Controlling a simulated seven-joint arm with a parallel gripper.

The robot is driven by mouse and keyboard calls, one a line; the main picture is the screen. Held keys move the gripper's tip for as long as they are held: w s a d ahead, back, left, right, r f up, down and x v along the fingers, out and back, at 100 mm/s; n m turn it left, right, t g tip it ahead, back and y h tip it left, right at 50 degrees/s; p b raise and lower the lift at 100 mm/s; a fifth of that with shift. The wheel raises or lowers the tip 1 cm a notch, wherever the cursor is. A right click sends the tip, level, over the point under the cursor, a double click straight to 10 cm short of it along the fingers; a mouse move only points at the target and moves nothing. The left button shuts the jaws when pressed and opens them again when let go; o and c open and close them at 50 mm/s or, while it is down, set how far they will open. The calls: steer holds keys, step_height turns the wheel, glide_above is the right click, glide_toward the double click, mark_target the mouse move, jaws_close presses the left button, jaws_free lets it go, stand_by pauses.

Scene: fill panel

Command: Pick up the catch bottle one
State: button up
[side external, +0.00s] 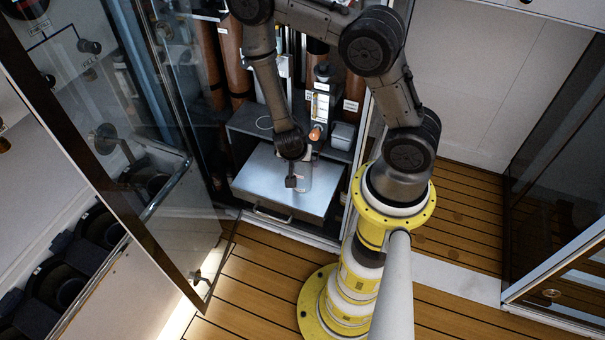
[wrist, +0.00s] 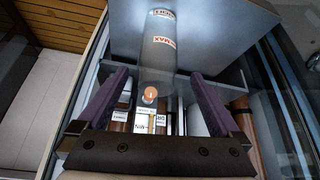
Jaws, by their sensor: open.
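The catch bottle is a grey cylinder (wrist: 158,58) with a red-lettered label. It also shows in the side external view (side external: 306,176), standing on a silver tray (side external: 262,196) just right of my gripper and partly hidden by it. My gripper (side external: 291,182) is open, low over the tray. In the wrist view its two purple fingers (wrist: 161,75) are spread wide to the left and right of the bottle's line, with nothing held. I cannot tell whether the fingertips reach around the bottle or stop short of it.
An orange knob (side external: 315,133) sits on the apparatus behind the tray, with a small grey box (side external: 343,135) to its right. Brown cylinders (side external: 231,62) stand at the back of the cabinet. An open glass door (side external: 150,120) is at the left. Wooden floor (side external: 262,250) lies in front.

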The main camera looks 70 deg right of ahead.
steer(key=shift+x, duration=2.85)
steer(key=shift+s+d+r, duration=0.1)
steer(key=shift+s+r, duration=0.05)
steer(key=c, duration=1.3)
